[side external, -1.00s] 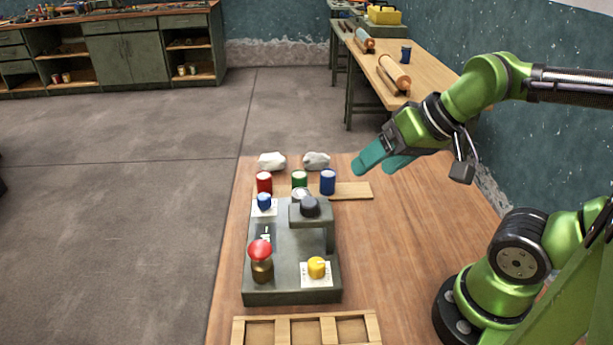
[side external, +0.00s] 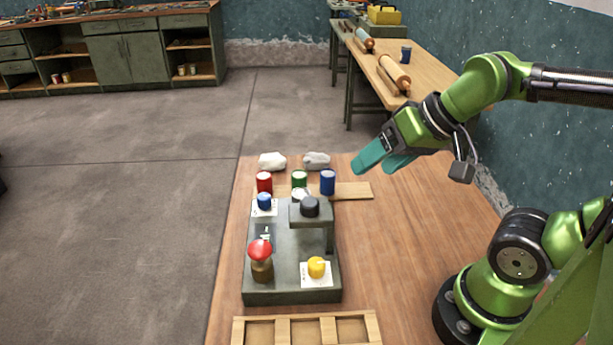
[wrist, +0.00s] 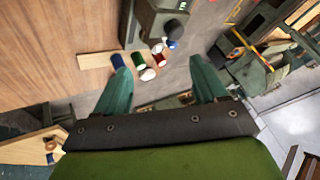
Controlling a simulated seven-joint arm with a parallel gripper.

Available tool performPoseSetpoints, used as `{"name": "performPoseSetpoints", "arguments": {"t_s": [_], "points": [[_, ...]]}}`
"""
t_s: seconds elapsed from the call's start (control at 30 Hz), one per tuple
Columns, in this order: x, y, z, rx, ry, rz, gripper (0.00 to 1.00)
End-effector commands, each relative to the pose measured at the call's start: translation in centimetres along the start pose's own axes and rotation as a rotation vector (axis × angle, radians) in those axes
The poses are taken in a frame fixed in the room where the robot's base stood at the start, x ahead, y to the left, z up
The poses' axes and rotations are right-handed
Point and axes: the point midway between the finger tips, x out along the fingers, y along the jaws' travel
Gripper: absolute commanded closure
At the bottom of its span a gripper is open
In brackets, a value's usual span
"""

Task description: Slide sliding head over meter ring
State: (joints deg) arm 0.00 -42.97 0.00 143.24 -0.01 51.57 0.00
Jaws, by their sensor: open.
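A grey-green device (side external: 290,285) stands on the wooden bench. An overhanging head with a black knob (side external: 310,206) sits on a post at its right side and looks like the sliding head. A pale round face (side external: 300,194) partly shows behind the head and may be the meter ring; its lower part is hidden. The head appears in front of it, and I cannot tell whether they line up. My gripper (side external: 380,161) is open and empty, above the bench to the upper right of the device. In the wrist view its teal fingers (wrist: 158,65) are apart, with the device (wrist: 150,22) beyond.
The device carries a red mushroom knob (side external: 260,250), a yellow knob (side external: 316,266) and a blue knob (side external: 264,200). Red (side external: 264,183), green (side external: 299,179) and blue (side external: 328,182) cans stand behind it. A wooden tray (side external: 306,318) lies in front.

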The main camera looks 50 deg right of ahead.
Motion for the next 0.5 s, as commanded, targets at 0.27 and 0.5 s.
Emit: {"name": "performPoseSetpoints", "arguments": {"t_s": [0.27,0.5], "points": [[0.0,0.0,0.0,0.000,0.000,0.000,0.35],[1.7,0.4,-2.0,0.063,-0.081,0.048,0.35]]}}
